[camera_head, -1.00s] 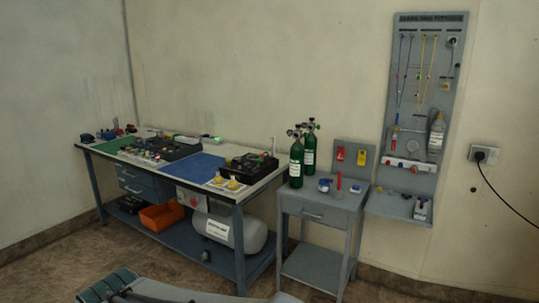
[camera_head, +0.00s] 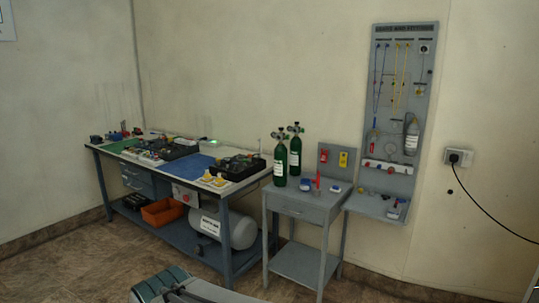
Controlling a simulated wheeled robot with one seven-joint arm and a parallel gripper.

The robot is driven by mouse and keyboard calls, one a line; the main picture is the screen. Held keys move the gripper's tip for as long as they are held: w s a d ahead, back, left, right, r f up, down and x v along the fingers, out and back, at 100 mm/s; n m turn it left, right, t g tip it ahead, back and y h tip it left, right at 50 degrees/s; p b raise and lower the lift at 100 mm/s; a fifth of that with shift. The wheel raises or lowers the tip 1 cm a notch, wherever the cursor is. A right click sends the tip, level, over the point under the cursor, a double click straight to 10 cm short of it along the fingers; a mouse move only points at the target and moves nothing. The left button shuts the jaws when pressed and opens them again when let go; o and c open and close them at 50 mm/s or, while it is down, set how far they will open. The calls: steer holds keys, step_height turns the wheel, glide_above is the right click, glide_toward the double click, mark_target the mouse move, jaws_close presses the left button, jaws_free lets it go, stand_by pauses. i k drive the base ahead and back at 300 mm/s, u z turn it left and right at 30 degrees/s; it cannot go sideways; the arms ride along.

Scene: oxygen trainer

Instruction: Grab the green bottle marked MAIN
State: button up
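Two green bottles with valves on top stand upright on a small grey side table (camera_head: 308,207). The front-left green bottle (camera_head: 280,167) has a white label. The other green bottle (camera_head: 295,160) stands just behind it to the right, also with a white label. The label writing is too small to read, so I cannot tell which one is marked MAIN. A grey part of my own arm shows at the bottom edge, well short of the table. My gripper's fingers are not seen in this view.
A long workbench (camera_head: 145,168) with tools and a blue mat stands left of the side table. A grey tank (camera_head: 238,231) and an orange bin (camera_head: 163,212) sit on its lower shelf. A pegboard (camera_head: 400,110) hangs at right. The floor in front is clear.

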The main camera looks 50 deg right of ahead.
mark_target(281, 150)
steer(key=z, duration=1.65)
steer(key=i, duration=1)
